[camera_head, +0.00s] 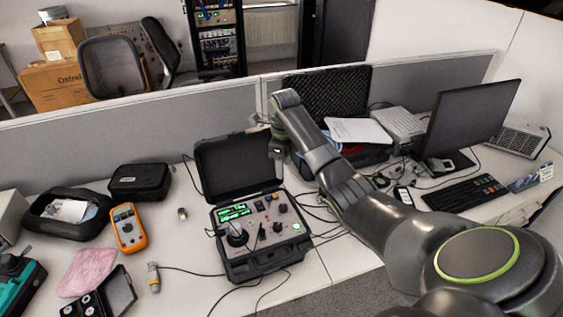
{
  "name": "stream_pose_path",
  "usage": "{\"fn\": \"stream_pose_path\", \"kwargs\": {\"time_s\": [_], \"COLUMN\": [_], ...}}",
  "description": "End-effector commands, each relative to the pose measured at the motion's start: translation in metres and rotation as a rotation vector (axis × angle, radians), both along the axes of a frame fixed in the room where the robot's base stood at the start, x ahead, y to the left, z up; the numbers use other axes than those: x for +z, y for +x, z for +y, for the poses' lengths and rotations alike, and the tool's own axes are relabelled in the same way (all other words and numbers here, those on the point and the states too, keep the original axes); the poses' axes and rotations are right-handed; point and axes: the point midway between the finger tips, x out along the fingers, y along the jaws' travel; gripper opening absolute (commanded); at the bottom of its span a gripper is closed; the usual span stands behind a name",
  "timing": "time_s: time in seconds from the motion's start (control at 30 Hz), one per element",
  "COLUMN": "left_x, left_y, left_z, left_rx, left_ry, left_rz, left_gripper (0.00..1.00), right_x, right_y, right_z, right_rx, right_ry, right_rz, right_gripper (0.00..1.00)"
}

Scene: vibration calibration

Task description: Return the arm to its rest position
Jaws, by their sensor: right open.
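My right arm comes in from the lower right and reaches up over the desk. My right gripper (277,150) is at the arm's far end, beside the right edge of the raised lid of the black calibrator case. It is small in view and no object shows in it. The open calibrator case (262,222) stands on the desk below the gripper, with green displays, knobs and a round dark mount on its panel. My left gripper is not in view.
An orange multimeter (129,228), a small silver cylinder (182,213), a cabled sensor (153,277) and a pink cloth (87,272) lie on the left desk. A monitor (471,118) and keyboard (464,193) stand right. A grey partition (130,135) runs behind.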

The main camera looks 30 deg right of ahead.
Motion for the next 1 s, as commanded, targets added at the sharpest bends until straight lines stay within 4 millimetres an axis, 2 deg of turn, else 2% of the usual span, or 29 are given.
{"fn": "stream_pose_path", "kwargs": {"time_s": [0.27, 0.37, 0.47, 0.7, 0.83, 1.0], "left_x": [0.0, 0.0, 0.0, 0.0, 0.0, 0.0], "left_y": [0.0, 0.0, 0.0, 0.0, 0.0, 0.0], "left_z": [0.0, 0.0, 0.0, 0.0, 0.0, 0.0], "left_rx": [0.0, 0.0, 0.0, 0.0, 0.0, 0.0], "left_ry": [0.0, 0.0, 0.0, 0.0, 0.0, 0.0], "left_rz": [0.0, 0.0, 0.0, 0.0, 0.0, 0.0], "left_gripper": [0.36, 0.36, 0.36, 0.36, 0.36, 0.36], "right_x": [-0.002, -0.013, -0.037, -0.104, -0.128, -0.146], "right_y": [-0.001, -0.008, -0.024, -0.093, -0.137, -0.197], "right_z": [0.0, 0.003, 0.007, 0.025, 0.036, 0.05], "right_rx": [0.007, 0.068, 0.21, 0.731, 1.012, 1.362], "right_ry": [0.0, -0.007, -0.025, -0.083, -0.116, -0.167], "right_rz": [0.0, -0.002, -0.009, -0.038, -0.053, -0.07], "right_gripper": [0.48, 0.48, 0.48, 0.48, 0.48, 0.48]}}
